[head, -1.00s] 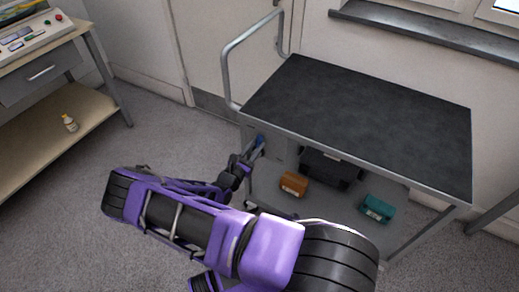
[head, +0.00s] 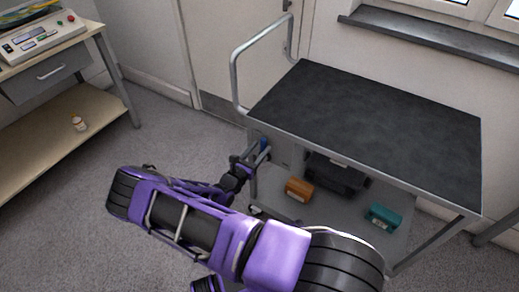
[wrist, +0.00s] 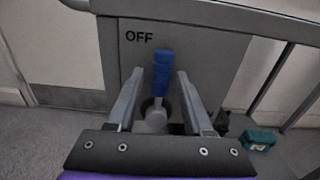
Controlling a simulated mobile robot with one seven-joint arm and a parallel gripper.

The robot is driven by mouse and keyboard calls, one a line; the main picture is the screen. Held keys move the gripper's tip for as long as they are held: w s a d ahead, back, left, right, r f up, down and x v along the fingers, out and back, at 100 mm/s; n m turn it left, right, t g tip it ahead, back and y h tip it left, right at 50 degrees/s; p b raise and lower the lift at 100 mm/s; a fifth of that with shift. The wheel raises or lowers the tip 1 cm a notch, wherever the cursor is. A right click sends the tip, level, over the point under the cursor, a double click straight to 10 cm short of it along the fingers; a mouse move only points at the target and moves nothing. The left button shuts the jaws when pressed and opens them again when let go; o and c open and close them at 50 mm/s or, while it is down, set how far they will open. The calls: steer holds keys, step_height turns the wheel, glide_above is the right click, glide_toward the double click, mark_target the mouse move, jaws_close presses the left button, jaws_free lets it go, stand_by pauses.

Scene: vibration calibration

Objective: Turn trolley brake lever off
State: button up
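The trolley brake lever (wrist: 163,68) has a blue grip on a grey round pivot, on the grey end panel of the trolley (wrist: 215,55). It stands nearly upright in the wrist view, its top just right of and below the printed word OFF (wrist: 138,37). My gripper (wrist: 159,76) is open, one finger on each side of the lever, with gaps visible on both sides. In the head view my gripper (head: 247,156) is at the trolley's left end, by the blue grip (head: 264,145). The trolley (head: 370,110) has a black top and a lower shelf.
On the lower shelf are an orange-brown box (head: 299,189), a teal box (head: 383,216) and a black case (head: 336,173). A tube handle (head: 235,75) rises at the trolley's left end. A bench (head: 60,115) with a small bottle stands left. Floor between is clear.

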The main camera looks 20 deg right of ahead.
steer(key=shift+o, duration=0.3)
steer(key=v, duration=1.7)
steer(key=shift+s+p, duration=0.2)
steer(key=shift+p, duration=0.2)
steer(key=shift+a, duration=0.15)
